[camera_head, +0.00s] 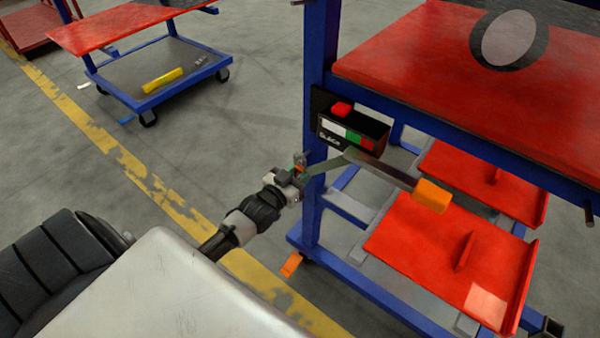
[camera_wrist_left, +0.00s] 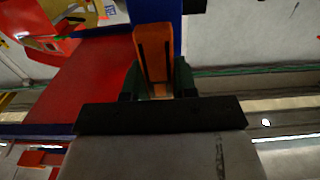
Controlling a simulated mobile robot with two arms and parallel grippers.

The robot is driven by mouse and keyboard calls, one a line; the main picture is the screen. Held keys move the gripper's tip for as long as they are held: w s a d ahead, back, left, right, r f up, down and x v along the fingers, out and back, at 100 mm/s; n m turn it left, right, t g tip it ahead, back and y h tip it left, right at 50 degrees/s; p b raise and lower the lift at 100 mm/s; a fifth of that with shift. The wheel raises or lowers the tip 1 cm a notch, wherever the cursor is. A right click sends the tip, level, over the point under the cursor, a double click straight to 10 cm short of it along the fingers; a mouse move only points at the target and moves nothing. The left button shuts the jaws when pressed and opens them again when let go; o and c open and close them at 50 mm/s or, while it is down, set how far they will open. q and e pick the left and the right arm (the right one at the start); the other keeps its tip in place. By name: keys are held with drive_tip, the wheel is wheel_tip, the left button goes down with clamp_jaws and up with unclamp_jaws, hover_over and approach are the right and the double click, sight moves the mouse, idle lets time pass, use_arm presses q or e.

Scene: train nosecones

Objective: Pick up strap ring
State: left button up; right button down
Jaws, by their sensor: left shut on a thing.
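My left gripper (camera_head: 300,174) reaches in from the lower left to the blue upright of the cart. In the left wrist view its two green fingertips (camera_wrist_left: 157,82) are shut on an orange piece with a dark slot, which looks like the strap ring (camera_wrist_left: 147,48). The ring sticks out beyond the fingertips; its lower end is hidden between them. In the head view only a small orange bit shows at the gripper. A flat greenish strip (camera_head: 328,177) runs from beside the gripper toward the black box. My right gripper is not in view.
The blue cart upright (camera_head: 314,210) stands close by the gripper. A black box (camera_head: 352,128) with coloured labels and a bar with an orange end (camera_head: 432,196) are beside it. Red shelves (camera_head: 420,240) fill the right.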

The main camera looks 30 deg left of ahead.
use_arm(q)
drive_tip(key=shift+r, duration=0.2)
drive_tip(key=shift+c, duration=0.4)
